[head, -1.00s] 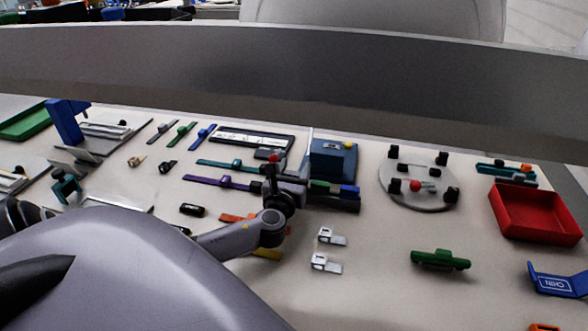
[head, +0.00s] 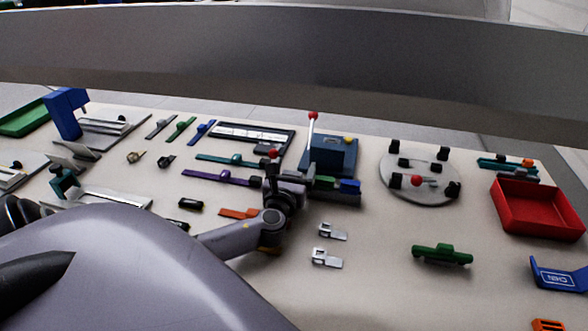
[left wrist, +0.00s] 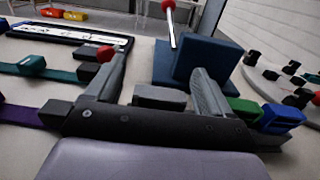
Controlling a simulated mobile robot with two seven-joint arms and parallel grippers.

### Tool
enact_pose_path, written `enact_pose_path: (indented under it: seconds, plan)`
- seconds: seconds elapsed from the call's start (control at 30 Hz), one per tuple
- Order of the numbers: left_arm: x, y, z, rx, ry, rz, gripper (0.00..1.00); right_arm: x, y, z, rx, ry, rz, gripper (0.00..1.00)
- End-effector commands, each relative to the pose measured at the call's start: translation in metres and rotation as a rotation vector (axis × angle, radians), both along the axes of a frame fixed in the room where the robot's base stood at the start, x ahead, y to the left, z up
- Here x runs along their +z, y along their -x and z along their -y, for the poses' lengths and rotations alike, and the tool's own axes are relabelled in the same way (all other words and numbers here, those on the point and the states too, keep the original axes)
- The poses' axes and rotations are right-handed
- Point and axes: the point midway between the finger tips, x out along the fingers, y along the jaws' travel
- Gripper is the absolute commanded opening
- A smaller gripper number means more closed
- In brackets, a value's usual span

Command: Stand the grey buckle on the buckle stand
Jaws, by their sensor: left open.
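My left gripper (head: 287,175) is over the middle of the table, near the left end of a dark stand (head: 345,199). The left wrist view shows its fingers (left wrist: 160,82) apart. A grey block (left wrist: 160,98), which looks like the grey buckle, shows between them, in line with the green buckle (left wrist: 243,108) and the blue buckle (left wrist: 281,118). In the head view the green buckle (head: 324,182) and blue buckle (head: 349,186) sit on the stand. The gripper hides the stand's left end, so I cannot tell how the grey block is seated.
A blue box (head: 330,157) with a red-knobbed lever (head: 313,116) stands behind. A second red knob (head: 273,153) is close to my left finger. Teal and purple straps (head: 205,177) lie left. A round plate (head: 418,190) and red tray (head: 535,210) are right.

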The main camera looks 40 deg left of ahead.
Motion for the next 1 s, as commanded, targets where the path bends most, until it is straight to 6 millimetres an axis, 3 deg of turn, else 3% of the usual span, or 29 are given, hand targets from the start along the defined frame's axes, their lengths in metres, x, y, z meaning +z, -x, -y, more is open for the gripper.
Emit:
enact_pose_path:
  seconds: [0.17, 0.6, 1.0]
  plan:
    - [-0.001, 0.01, 0.006, -0.001, 0.0, -0.002, 0.82, 0.001, 0.0, 0.0, 0.0, 0.0, 0.0, 0.43]
    - [0.0, 0.059, 0.032, 0.0, -0.001, 0.0, 0.82, 0.002, 0.0, 0.0, 0.0, 0.0, 0.0, 0.43]
    - [0.0, 0.063, 0.035, 0.0, 0.0, 0.0, 0.82, 0.002, 0.0, 0.0, 0.0, 0.0, 0.0, 0.43]
